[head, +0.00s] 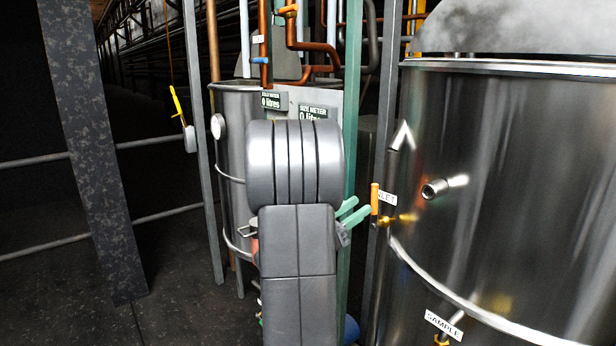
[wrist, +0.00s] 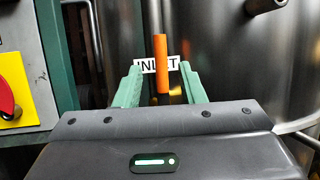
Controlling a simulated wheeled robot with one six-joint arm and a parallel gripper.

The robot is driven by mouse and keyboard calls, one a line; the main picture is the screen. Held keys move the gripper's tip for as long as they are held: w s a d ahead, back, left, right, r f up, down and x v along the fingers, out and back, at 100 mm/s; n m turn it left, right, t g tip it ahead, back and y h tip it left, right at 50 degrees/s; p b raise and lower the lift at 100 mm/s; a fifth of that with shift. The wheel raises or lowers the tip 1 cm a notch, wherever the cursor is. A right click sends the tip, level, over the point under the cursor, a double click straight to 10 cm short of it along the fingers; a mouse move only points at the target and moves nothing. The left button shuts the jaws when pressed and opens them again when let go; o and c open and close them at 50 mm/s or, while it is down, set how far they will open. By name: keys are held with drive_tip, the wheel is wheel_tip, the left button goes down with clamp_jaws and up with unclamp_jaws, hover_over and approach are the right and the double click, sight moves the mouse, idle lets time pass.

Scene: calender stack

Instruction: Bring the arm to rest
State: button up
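My arm stands in the middle of the head view, and its gripper (head: 363,204) points to the right toward a large steel tank (head: 510,190). The two green fingers are apart, with nothing gripped; they also show in the wrist view (wrist: 160,70). An orange valve handle (head: 375,198) stands upright by the white INLET label (head: 388,198), just beyond the fingertips. In the wrist view the handle (wrist: 161,62) appears in the gap between the fingers, with clear space on both sides. My arm hides part of what lies behind it.
A smaller steel tank (head: 233,150) and a meter panel (head: 322,98) stand behind my arm. A green post (head: 351,90) rises close to the gripper. A red knob on a yellow plate (wrist: 10,90) is at the left in the wrist view. Open floor (head: 185,290) lies left.

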sight(377, 197)
drive_tip(key=p+x, duration=0.1)
drive_tip(key=x, duration=0.5)
drive_tip(key=shift+d+r, duration=0.15)
drive_tip(key=shift+s+d+m, duration=0.15)
drive_tip(key=shift+m, duration=0.35)
drive_tip(key=shift+s+d+m+g, duration=0.1)
drive_tip(key=shift+s+m+g, duration=0.15)
drive_tip(key=shift+m+g, duration=0.35)
